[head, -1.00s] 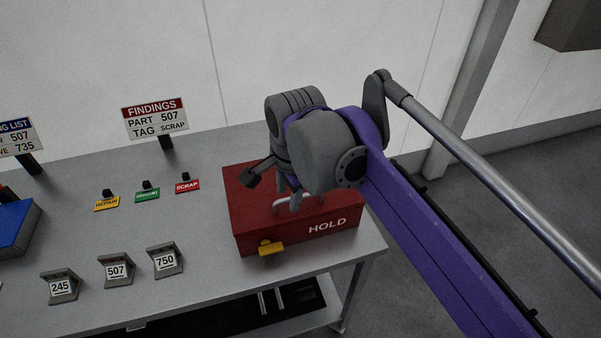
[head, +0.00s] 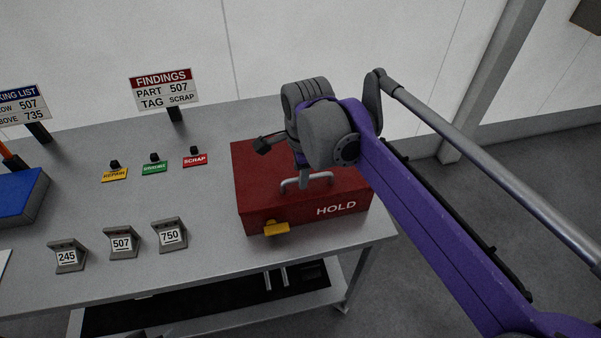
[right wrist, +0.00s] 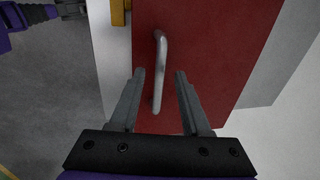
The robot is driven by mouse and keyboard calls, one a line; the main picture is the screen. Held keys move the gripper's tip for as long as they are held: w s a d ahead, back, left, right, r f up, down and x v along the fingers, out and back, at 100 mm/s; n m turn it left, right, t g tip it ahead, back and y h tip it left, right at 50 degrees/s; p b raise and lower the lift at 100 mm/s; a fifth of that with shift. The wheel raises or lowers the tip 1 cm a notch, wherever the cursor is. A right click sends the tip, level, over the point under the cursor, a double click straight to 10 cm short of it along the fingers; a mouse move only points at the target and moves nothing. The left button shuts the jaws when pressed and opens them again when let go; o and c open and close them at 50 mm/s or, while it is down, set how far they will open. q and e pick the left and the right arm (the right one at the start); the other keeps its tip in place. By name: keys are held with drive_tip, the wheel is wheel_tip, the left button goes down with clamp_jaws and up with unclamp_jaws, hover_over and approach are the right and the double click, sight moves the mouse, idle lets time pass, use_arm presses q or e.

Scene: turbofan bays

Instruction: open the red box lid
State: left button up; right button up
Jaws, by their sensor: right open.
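The red box (head: 255,190) marked HOLD sits at the right end of the grey workbench, its lid shut. A grey bar handle (head: 318,179) stands on the lid, and a yellow latch (head: 276,228) is on the front face. My right gripper (head: 303,165) is over the lid at the handle. In the right wrist view my right gripper (right wrist: 160,75) is open, with one finger on each side of the handle (right wrist: 160,70); contact cannot be told. The red lid (right wrist: 215,50) and part of the yellow latch (right wrist: 118,12) also show there. My left gripper is out of view.
Yellow, green and red tags (head: 154,168) lie on the bench (head: 200,215) left of the box. Number stands (head: 122,242) line the front. A FINDINGS sign (head: 165,90) and a blue box (head: 20,195) stand further left.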

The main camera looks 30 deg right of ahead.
drive_tip(key=shift+f, duration=0.45)
drive_tip(key=shift+c, duration=0.3)
clamp_jaws()
idle(0.9)
